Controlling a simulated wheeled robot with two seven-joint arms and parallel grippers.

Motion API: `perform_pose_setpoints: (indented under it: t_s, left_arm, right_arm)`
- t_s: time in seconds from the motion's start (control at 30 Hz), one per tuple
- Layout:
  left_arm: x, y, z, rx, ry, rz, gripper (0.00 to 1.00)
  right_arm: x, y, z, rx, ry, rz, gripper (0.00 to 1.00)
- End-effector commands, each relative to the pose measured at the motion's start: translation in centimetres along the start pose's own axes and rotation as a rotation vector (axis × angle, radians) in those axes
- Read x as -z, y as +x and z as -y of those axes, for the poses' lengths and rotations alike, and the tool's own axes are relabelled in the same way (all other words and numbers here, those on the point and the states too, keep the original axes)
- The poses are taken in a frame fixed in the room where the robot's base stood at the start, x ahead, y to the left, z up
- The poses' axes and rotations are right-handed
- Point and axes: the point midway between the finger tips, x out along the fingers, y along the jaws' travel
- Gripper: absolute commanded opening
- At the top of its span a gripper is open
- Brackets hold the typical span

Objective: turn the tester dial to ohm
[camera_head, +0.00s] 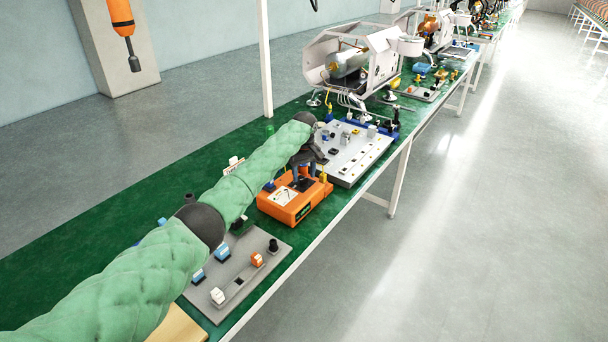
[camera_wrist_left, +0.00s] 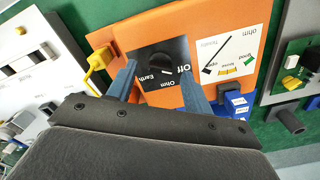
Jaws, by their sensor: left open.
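The orange tester (camera_head: 294,203) lies on the green bench in the head view, under my left gripper (camera_head: 303,172). In the left wrist view the tester's orange face (camera_wrist_left: 120,38) carries a black dial plate with a round black dial (camera_wrist_left: 161,66). The plate's labels read "Off", "Ohm" and "Earth"; the dial's exact setting is hard to tell. A white meter (camera_wrist_left: 232,52) with a needle sits beside the plate. My right gripper is not in view.
A yellow plug (camera_wrist_left: 97,62) and a blue connector block (camera_wrist_left: 236,103) sit at the tester's edges. A grey panel with parts (camera_head: 238,265) lies nearer, and a white panel (camera_head: 352,148) lies beyond.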

Motion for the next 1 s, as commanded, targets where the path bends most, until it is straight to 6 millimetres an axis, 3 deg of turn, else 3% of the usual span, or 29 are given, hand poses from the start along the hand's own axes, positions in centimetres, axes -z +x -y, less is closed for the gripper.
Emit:
perform_pose_setpoints:
  t_s: [0.2, 0.47, 0.7, 1.0]
  left_arm:
    - [0.0, 1.2, 0.0, 0.0, 0.0, 0.0, 0.51]
    - [0.0, 1.4, 0.0, 0.0, 0.001, 0.0, 0.51]
    - [0.0, 1.4, 0.0, 0.0, 0.001, 0.0, 0.06]
    - [0.0, 1.4, 0.0, 0.0, 0.03, 0.001, 0.06]
  right_arm:
    - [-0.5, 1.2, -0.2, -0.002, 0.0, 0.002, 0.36]
    - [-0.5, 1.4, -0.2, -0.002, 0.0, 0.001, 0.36]
    - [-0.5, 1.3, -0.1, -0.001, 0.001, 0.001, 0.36]
    - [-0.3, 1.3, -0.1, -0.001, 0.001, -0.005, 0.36]
